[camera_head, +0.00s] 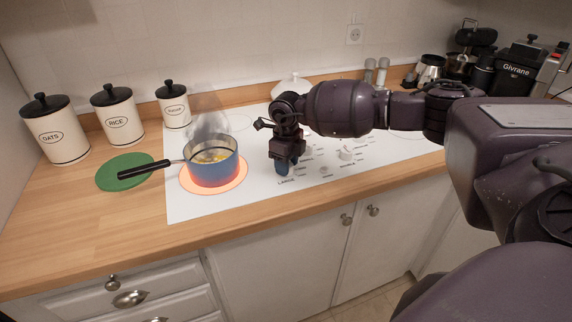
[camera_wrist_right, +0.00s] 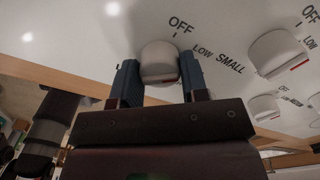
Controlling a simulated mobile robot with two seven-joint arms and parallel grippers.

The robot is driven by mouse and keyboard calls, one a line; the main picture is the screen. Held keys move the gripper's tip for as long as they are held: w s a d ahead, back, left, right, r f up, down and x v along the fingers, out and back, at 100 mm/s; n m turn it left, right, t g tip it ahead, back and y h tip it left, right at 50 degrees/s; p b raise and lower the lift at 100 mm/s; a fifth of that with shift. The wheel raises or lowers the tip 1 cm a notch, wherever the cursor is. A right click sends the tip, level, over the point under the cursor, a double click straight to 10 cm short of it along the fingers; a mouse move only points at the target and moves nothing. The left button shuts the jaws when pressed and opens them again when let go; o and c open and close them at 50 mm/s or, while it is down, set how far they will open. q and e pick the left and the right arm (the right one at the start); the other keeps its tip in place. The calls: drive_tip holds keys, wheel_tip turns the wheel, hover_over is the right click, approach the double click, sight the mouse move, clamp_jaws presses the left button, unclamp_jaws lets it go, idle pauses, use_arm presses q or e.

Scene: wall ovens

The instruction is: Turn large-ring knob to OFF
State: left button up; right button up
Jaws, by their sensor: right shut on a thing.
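My right gripper (camera_head: 284,166) points down at the left end of the white cooktop's control area. In the right wrist view, its blue fingers are shut on a white knob (camera_wrist_right: 159,58), one on each side. OFF is printed above this knob, with LOW and SMALL to its right. A bit of red mark shows at the knob's lower edge, away from OFF. In the head view the gripper hides this knob, and LARGE is printed just in front. A blue pot (camera_head: 212,167) steams on an orange-glowing ring (camera_head: 240,184). My left gripper is out of view.
More white knobs (camera_wrist_right: 278,52) stand to the right of the held one. The pot's black handle (camera_head: 143,171) reaches left over a green round mat (camera_head: 112,180). Canisters (camera_head: 117,112) line the back left; coffee appliances (camera_head: 513,68) stand at the back right.

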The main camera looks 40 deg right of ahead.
drive_tip(key=n, duration=0.3)
drive_tip(key=shift+b, duration=0.35)
drive_tip(key=n+b, duration=0.1)
drive_tip(key=n, duration=0.3)
drive_tip(key=shift+n+b, duration=0.45)
drive_tip(key=shift+n, duration=1.25)
drive_tip(key=o, duration=0.9)
wheel_tip(320, 180, up, 11)
drive_tip(key=shift+f, duration=0.1)
